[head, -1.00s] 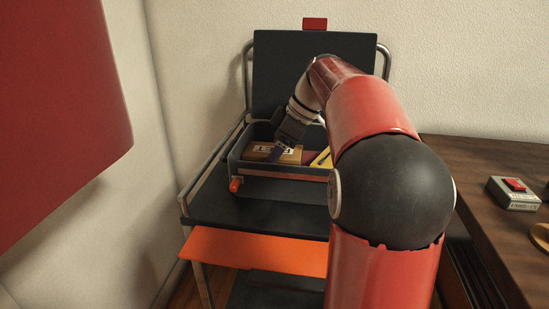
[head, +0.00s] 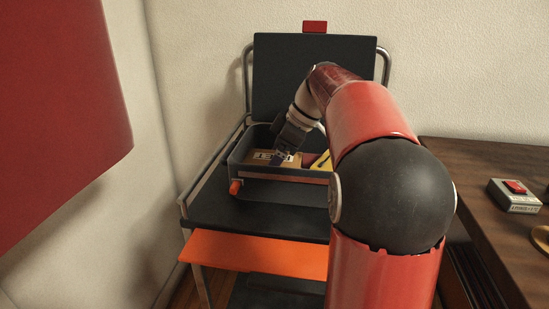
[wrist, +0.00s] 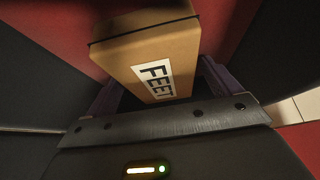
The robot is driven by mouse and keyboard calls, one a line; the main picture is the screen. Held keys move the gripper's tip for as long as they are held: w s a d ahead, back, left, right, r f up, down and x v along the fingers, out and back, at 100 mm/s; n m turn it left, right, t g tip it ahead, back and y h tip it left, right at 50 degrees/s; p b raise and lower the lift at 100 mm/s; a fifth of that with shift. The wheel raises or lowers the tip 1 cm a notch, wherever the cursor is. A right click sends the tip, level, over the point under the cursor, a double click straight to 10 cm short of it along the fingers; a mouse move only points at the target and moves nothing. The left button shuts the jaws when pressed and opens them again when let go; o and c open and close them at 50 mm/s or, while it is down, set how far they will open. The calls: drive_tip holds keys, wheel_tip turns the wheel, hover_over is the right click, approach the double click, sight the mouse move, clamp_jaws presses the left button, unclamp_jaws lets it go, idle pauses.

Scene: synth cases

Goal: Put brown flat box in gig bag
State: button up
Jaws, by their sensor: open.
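The brown flat box (head: 260,156) lies low inside the open dark gig bag (head: 250,174), at its left part. The bag's dark lid (head: 315,75) stands upright behind it. My gripper (head: 281,157) reaches down into the bag over the box. The open fingers of my gripper (wrist: 162,90) are on either side of the box's near end. I cannot tell whether either finger touches it. Red lining shows around the box.
A yellow item (head: 321,162) lies in the bag right of the box, partly hidden by my arm. The bag rests on a metal-framed cart (head: 215,207) with an orange panel (head: 255,255).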

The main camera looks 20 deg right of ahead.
drive_tip(key=p+v, duration=0.1)
drive_tip(key=v, duration=1.1)
drive_tip(key=shift+p, duration=0.4)
